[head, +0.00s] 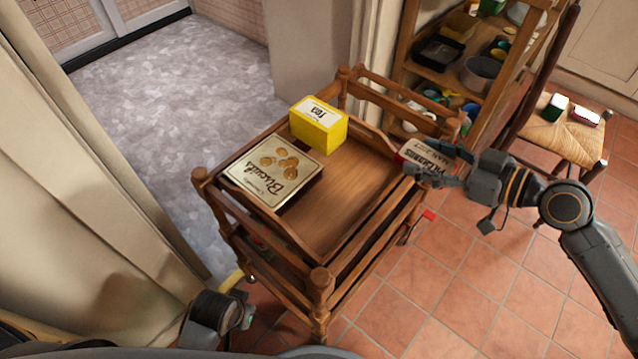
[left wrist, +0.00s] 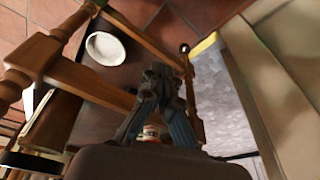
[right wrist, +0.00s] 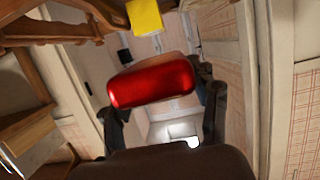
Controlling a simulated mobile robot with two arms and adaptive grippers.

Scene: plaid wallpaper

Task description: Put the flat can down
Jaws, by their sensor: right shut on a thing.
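The flat can (head: 426,158), red with a pale label marked "Pilchards", is held in my right gripper (head: 450,168). In the head view it is at the right edge of the wooden trolley (head: 345,205), apparently above the top; the exact gap is unclear. In the right wrist view the can's glossy red side (right wrist: 152,81) spans between the two fingers. My left gripper (left wrist: 162,76) has its fingertips together with nothing visible between them, low beside the trolley; its fingers are not clear in the head view.
On the trolley's top stand a biscuit tin (head: 273,170) at left and a yellow tea box (head: 319,125) at the back. The right and front of the top are bare. A raised wooden rail borders it. A laden shelf unit (head: 462,50) and a woven chair (head: 565,130) stand behind.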

